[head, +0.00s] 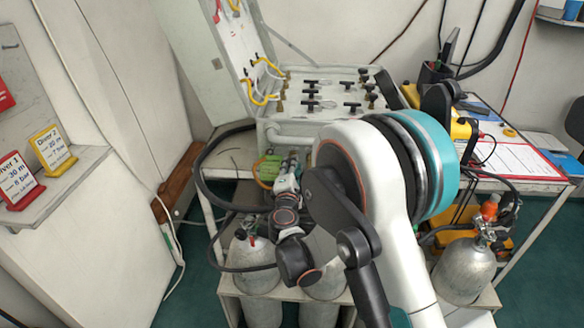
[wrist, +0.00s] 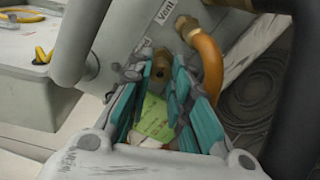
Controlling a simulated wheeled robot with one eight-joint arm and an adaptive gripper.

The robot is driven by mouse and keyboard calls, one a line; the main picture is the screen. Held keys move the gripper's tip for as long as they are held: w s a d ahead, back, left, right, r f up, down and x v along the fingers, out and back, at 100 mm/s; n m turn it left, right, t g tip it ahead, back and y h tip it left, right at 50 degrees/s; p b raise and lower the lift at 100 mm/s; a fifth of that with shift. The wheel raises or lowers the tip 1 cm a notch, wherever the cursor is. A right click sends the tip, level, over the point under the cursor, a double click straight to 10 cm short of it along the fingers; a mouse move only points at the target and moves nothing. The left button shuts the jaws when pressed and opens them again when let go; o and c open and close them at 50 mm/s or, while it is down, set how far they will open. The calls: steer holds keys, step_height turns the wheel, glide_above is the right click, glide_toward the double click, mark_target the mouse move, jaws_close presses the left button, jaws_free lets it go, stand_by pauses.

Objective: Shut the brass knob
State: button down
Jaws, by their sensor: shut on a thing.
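The brass knob (wrist: 159,64) sticks out from the front of the grey-white panel case, between the "Vent" label and my fingertips in the wrist view. My gripper (wrist: 160,72) is shut on it, with its teal-padded fingers on both sides and its tips close to the panel face. A green-yellow paper tag (wrist: 154,117) hangs below the knob and shows between the fingers. In the head view my gripper (head: 289,161) is at the lower front of the panel case (head: 325,113), and the knob is hidden by the fingers. How far the knob is turned cannot be told.
An orange hose (wrist: 208,62) on a brass fitting (wrist: 187,27) runs close to the right of my fingers. A thick black hose (head: 203,170) loops left of the case. Grey cylinders (head: 465,268) stand below. Black T-handles (head: 311,92) sit on the case top.

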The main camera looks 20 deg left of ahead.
steer(key=shift+f+m, duration=0.1)
steer(key=shift+m, duration=1)
steer(key=c, duration=1.4)
jaws_free()
steer(key=shift+c, duration=0.2)
steer(key=v, duration=0.7)
steer(key=shift+s+d, duration=0.15)
steer(key=shift+s, duration=0.1)
